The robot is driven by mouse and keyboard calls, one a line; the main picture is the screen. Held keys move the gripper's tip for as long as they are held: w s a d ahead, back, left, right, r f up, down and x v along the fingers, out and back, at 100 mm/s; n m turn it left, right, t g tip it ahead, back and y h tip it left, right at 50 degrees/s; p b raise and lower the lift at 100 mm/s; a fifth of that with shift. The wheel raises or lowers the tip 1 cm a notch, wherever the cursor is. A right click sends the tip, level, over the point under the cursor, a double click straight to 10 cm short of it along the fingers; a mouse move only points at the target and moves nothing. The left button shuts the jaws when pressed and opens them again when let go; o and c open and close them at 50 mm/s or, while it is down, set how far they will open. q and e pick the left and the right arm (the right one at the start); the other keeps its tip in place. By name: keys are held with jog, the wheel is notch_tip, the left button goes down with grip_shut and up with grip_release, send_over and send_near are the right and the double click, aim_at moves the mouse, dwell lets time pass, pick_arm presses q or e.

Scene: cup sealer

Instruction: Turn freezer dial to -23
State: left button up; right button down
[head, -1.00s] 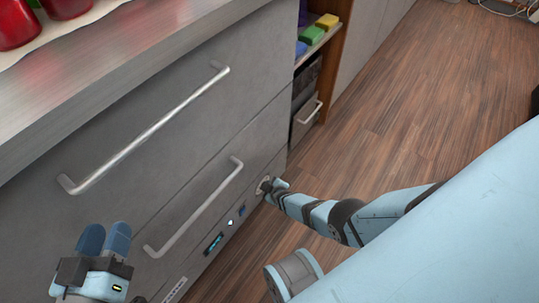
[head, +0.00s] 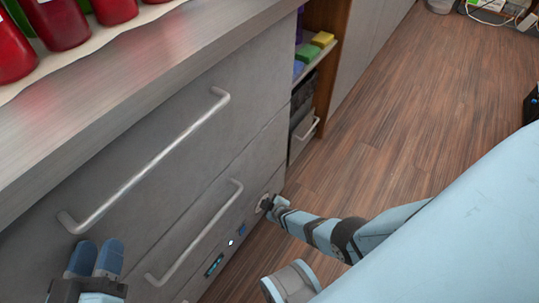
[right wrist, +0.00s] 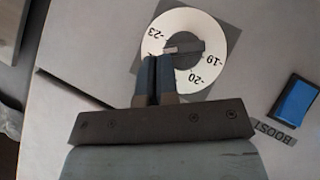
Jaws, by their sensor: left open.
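The freezer dial (right wrist: 208,27) is a white disc in the right wrist view, with a dark grey knob (right wrist: 183,47) at its centre. The marks -23 at upper left, -19 at right and -20 at lower right are readable; another mark at left is mostly hidden by my fingers. My right gripper (right wrist: 158,62) has its fingers close together, with tips over the disc beside the knob's left end; the knob is not seen between them. In the head view, my right gripper (head: 274,205) is at the dial, low on the cabinet front. My left gripper (head: 94,258) is open and empty at lower left.
A blue BOOST button (right wrist: 298,102) sits right of the dial in the wrist view. A small display (head: 214,265) and two drawer handles (head: 150,165) (head: 195,235) are on the cabinet front. Red bottles (head: 60,22) stand on the counter.

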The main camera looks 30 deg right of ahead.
pick_arm(q)
jog(key=shift+f+b, duration=0.3)
jog(key=shift+b, duration=0.25)
pick_arm(e)
jog(key=shift+w+d+f, duration=0.25)
jog(key=shift+d, duration=0.3)
pick_arm(q)
jog(key=shift+d+f+g, duration=0.1)
jog(key=shift+f+g, duration=0.2)
pick_arm(e)
jog(key=shift+d+f, duration=0.1)
jog(key=shift+d, duration=0.05)
pick_arm(q)
jog(key=shift+f, duration=0.3)
dwell(0.8)
